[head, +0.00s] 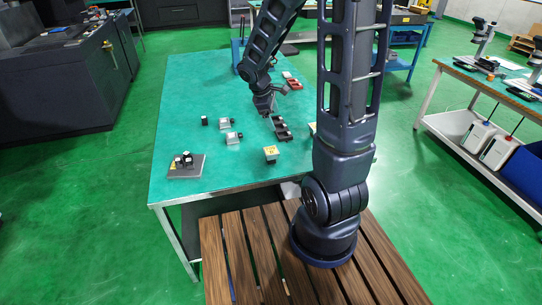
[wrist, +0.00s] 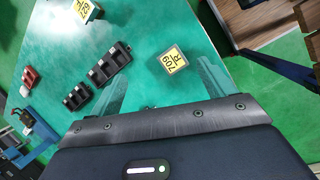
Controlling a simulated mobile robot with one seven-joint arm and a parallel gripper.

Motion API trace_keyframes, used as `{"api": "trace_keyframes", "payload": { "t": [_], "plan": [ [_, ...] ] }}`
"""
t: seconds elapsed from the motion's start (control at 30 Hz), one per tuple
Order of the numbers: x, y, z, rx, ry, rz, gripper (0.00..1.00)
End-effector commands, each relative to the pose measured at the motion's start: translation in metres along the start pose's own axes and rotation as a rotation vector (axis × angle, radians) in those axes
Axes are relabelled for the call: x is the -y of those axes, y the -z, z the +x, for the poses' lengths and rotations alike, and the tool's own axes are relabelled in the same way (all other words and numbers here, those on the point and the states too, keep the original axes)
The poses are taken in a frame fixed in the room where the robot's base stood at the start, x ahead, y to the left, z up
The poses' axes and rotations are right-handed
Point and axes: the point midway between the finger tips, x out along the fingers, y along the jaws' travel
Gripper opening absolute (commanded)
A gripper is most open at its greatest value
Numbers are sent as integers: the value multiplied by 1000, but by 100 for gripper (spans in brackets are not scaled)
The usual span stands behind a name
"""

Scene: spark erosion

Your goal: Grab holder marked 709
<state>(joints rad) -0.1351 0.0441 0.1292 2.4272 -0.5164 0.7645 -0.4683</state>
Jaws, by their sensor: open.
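The holder marked 709 (wrist: 172,62) is a small block with a yellow label on top reading 709 and R. In the wrist view it lies ahead of my gripper (wrist: 163,78), close to the right finger in the picture. No contact shows. The fingers are spread and empty. In the head view a yellow-topped block (head: 270,154) near the table's front edge appears to be this holder; its label is too small to read there. My gripper (head: 263,110) is behind it, above the green table (head: 185,110).
Another yellow-labelled block (wrist: 85,10) is cut off at the wrist view's top. Dark trays (wrist: 110,65) and a red tray (wrist: 30,78) lie nearby. Grey metal parts (head: 232,138) and a dark plate (head: 187,167) stand left of the holder. The front left tabletop is partly clear.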

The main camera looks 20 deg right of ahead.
Motion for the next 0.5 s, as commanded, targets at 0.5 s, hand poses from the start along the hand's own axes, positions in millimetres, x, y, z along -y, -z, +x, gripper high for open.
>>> {"api": "trace_keyframes", "payload": {
  "t": [0.5],
  "plan": [
    [13,68,86,66,44,-446,82]
  ]
}}
